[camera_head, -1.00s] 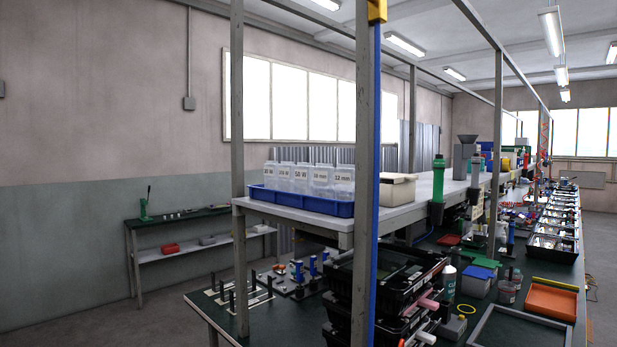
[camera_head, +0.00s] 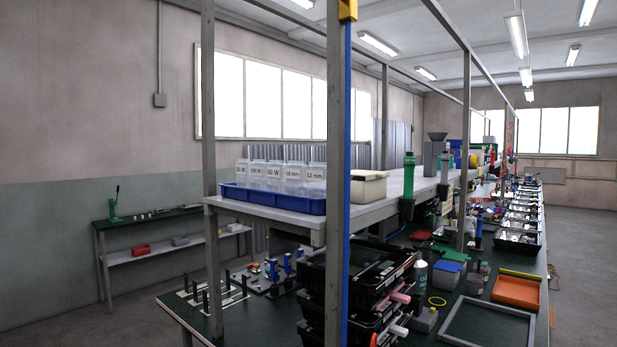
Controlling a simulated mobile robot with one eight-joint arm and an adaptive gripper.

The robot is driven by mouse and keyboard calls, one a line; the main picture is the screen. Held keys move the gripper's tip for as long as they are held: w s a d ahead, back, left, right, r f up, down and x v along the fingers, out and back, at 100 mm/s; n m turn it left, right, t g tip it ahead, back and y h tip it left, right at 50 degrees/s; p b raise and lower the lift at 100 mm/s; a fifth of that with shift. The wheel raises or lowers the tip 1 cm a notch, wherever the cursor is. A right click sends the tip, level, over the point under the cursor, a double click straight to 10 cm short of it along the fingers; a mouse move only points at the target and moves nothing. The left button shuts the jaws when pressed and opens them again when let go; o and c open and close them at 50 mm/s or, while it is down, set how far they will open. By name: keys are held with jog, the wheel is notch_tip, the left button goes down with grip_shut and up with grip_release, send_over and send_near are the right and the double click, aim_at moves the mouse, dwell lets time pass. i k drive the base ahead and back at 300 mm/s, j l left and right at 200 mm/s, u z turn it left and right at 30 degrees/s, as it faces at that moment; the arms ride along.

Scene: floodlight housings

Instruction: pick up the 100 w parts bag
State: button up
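Several clear parts bags with white labels stand in a row in a blue tray (camera_head: 272,202) on the raised shelf. One bag (camera_head: 274,172) has a label ending in W that looks like "50 W". Another bag (camera_head: 257,172) and the leftmost bag (camera_head: 242,172) also seem to carry W labels, but their numbers are too small to read surely. The bags at the right (camera_head: 317,174) are labelled in mm. I cannot tell for certain which one is the 100 W bag. My gripper is not in view.
A grey post (camera_head: 334,120) with a blue strip stands in front of the shelf, right of the tray. Another post (camera_head: 209,110) stands at its left. A cream box (camera_head: 368,188) sits right of the tray. Black bins (camera_head: 340,285) are stacked below.

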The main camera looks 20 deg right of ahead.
aim_at(257, 168)
jog(key=i+j+u, duration=0.35)
jog(key=i, duration=0.35)
jog(key=i+j+u, duration=0.3)
jog(key=i, duration=0.5)
jog(key=i+u, duration=0.35)
jog(key=i, duration=0.4)
jog(key=i+j+z, duration=0.15)
jog(key=i+z, duration=0.3)
jog(key=i, duration=0.25)
jog(key=i+j+z, duration=0.4)
jog(key=i, duration=0.25)
jog(key=i+j+z, duration=0.45)
jog(key=i+j, duration=0.15)
